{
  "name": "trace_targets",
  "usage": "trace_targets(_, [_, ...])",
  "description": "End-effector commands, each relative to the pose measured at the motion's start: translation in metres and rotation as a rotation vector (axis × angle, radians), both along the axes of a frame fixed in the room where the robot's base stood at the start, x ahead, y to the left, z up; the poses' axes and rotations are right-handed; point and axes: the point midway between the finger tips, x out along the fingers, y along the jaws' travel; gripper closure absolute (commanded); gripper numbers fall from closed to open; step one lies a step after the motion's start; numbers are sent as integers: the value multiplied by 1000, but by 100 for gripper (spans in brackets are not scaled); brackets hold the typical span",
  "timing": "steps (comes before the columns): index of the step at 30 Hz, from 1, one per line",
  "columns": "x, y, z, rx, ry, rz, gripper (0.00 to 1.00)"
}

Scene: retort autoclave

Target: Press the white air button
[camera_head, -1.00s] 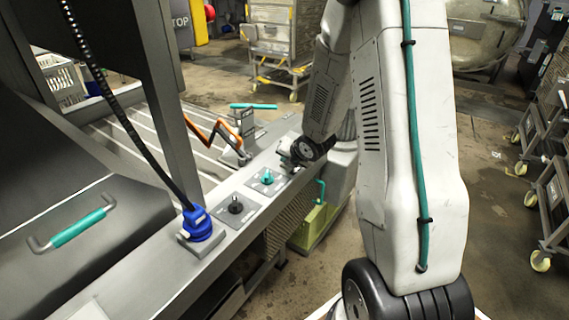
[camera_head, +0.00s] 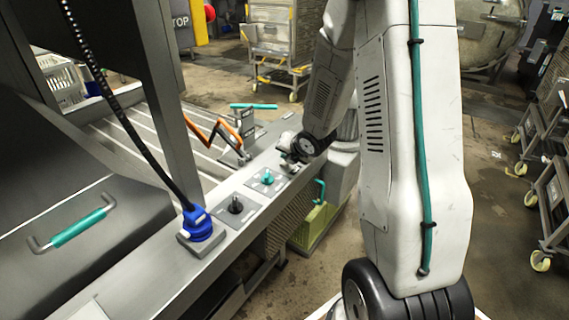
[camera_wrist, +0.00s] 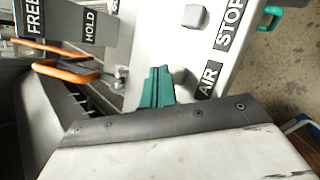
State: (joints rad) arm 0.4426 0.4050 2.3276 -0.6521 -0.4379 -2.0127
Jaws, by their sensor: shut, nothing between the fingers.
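My gripper (camera_wrist: 157,87) shows in the wrist view as two teal fingers close together, shut and empty. The black AIR label (camera_wrist: 208,79) is just right of the fingertips on a light panel. A pale square button (camera_wrist: 192,16) sits beside the STOP label (camera_wrist: 230,22). In the head view my gripper (camera_head: 289,158) is low over the panel's far end, its tips partly hidden.
A teal knob (camera_head: 267,178), a black knob (camera_head: 235,207) and a blue plug (camera_head: 198,224) with a cable line the ledge nearer me. An orange lever (camera_head: 212,134) stands left of my gripper. A yellow-green bin (camera_head: 313,226) is below the ledge.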

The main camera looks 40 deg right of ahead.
Motion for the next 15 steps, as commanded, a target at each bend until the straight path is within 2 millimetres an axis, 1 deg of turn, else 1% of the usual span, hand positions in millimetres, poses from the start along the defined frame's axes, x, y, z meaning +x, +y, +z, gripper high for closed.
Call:
trace_targets(9, [0,0,2,0,0,0,100])
trace_targets(11, [0,0,5,-1,-1,1,100])
trace_targets(15, [1,0,19,0,-4,1,100])
